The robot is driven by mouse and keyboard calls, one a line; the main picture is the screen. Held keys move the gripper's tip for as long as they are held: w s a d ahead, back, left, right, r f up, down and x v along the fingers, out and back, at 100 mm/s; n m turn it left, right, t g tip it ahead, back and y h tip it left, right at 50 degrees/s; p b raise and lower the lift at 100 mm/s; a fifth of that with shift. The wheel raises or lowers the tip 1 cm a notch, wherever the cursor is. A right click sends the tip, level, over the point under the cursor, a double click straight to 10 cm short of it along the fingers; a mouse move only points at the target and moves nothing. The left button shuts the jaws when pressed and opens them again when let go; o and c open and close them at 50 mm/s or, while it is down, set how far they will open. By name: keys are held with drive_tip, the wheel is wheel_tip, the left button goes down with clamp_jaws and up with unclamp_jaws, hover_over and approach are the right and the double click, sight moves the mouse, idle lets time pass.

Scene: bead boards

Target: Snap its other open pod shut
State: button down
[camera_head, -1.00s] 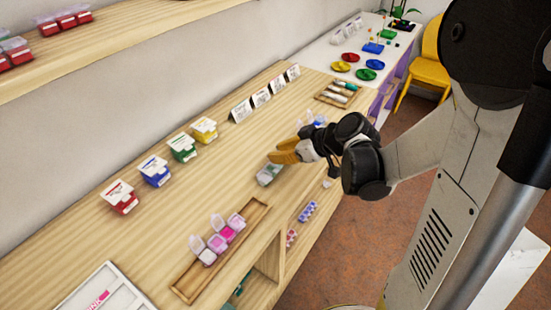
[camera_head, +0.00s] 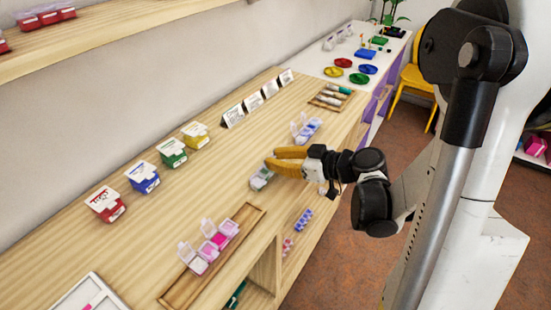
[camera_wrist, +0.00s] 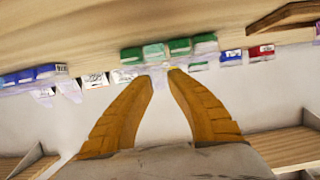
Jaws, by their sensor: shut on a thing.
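A strip of green pods (camera_head: 262,177) sits on the wooden counter, beside the fingertips of my gripper (camera_head: 270,160). In the wrist view the green pod strip (camera_wrist: 170,48) lies across the top middle, just beyond the yellow fingertips (camera_wrist: 162,76). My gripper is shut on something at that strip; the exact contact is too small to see. A pale lid seems to hang from the strip near the tips. A blue pod strip (camera_head: 311,130) has raised clear lids farther along the counter.
Red (camera_head: 106,204), blue (camera_head: 143,178), green (camera_head: 172,152) and yellow (camera_head: 196,135) boxes line the back of the counter, with white cards (camera_head: 252,100) beyond. A tray of tubes (camera_head: 331,97) stands farther off. Bare wood lies between the boxes and the green strip.

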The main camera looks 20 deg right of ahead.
drive_tip(key=c, duration=1.5)
unclamp_jaws()
drive_tip(key=shift+s, duration=0.1)
drive_tip(key=v, duration=1.2)
drive_tip(key=shift+a+r, duration=0.1)
